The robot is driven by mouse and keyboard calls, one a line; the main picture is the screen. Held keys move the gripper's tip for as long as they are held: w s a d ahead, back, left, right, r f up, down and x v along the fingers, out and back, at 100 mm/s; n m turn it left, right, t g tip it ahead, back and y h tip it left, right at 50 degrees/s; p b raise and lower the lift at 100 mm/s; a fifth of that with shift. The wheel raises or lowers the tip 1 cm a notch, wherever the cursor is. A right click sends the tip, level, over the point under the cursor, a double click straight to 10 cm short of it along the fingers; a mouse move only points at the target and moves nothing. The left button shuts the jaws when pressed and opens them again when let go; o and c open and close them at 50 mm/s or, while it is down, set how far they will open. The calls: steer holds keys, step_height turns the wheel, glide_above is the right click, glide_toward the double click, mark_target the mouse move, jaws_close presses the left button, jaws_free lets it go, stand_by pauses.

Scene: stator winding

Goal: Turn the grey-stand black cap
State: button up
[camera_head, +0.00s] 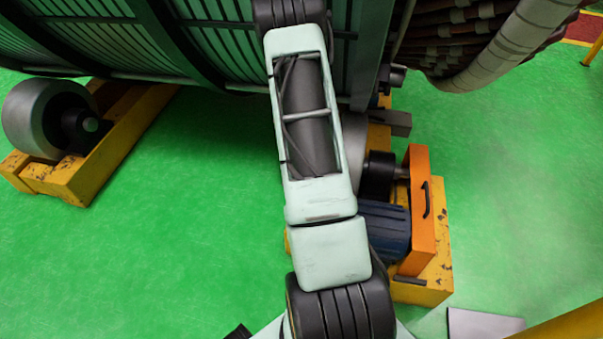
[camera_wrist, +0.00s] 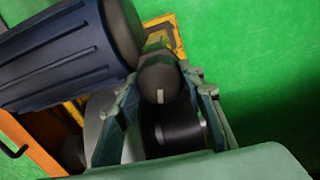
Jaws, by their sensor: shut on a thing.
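A round dark cap (camera_wrist: 158,76) with a short pale mark on its face sits between the two fingertips of my gripper (camera_wrist: 160,82) in the wrist view. The fingers close on the cap from its left and right sides. The grey stand cannot be made out clearly. In the head view my arm runs down the middle, and my gripper and the cap cannot be made out there.
A ribbed blue motor (camera_wrist: 62,58) lies close left of my gripper; it also shows in the head view (camera_head: 384,229), beside an orange plate (camera_head: 421,205) on a yellow base (camera_head: 438,240). A large green stator (camera_head: 215,38) stands above.

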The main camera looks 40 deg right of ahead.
steer(key=shift+m, duration=0.4)
steer(key=o, duration=1.2)
steer(key=shift+c, duration=0.2)
steer(key=shift+r, duration=0.1)
step_height(320, 180, up, 7)
steer(key=shift+r, duration=0.15)
